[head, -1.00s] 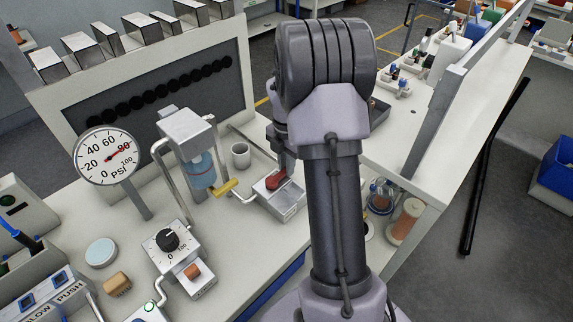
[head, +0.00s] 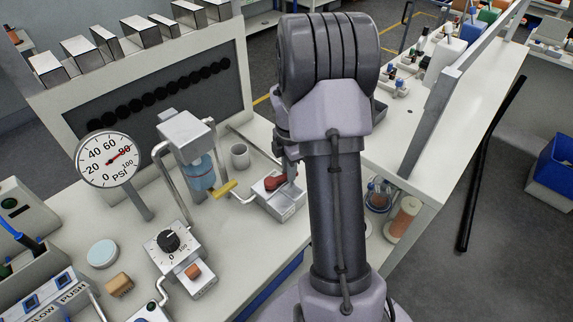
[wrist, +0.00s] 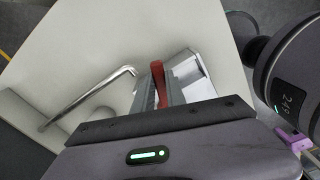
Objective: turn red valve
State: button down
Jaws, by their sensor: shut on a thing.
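The red valve (head: 274,182) sits on top of a small grey metal box on the bench, partly hidden by my arm in the head view. In the wrist view the red valve handle (wrist: 158,78) stands between the two fingers of my gripper (wrist: 160,92). My gripper is shut on the handle. The grey valve box (head: 288,204) also shows behind the fingers in the wrist view (wrist: 193,70). In the head view my gripper's fingertips are mostly hidden behind my arm.
A bent metal pipe (wrist: 90,98) runs beside the valve box. A yellow lever (head: 224,189), a blue-liquid vessel (head: 201,172) and a white cup (head: 240,156) stand left of the valve. A pressure gauge (head: 108,160) and a black dial (head: 168,241) are further left.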

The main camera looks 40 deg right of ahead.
jog(key=s+m, duration=0.1)
jog(key=m, duration=0.2)
jog(key=shift+s+a+r+m+p, duration=0.1)
jog(key=shift+s+a+m+p, duration=0.2)
jog(key=shift+s+a, duration=0.1)
jog(key=m, duration=0.1)
jog(key=s+a+m, duration=0.1)
jog(key=m, duration=0.1)
jog(key=shift+s+a+m, duration=0.15)
jog(key=shift+s+m, duration=0.05)
jog(key=shift+m, duration=0.1)
jog(key=m, duration=0.1)
jog(key=a+m, duration=0.1)
jog(key=m, duration=0.1)
jog(key=shift+s+a, duration=0.3)
jog(key=shift+s, duration=0.1)
jog(key=shift+s+a+m+b, duration=0.15)
jog(key=shift+a+m, duration=0.25)
jog(key=shift+m, duration=0.5)
jog(key=shift+s+a+m+b, duration=0.15)
jog(key=shift+a+m, duration=0.25)
jog(key=shift+m, duration=0.5)
jog(key=shift+w, duration=0.1)
jog(key=c, duration=1.4)
grip_release()
jog(key=shift+o, duration=0.2)
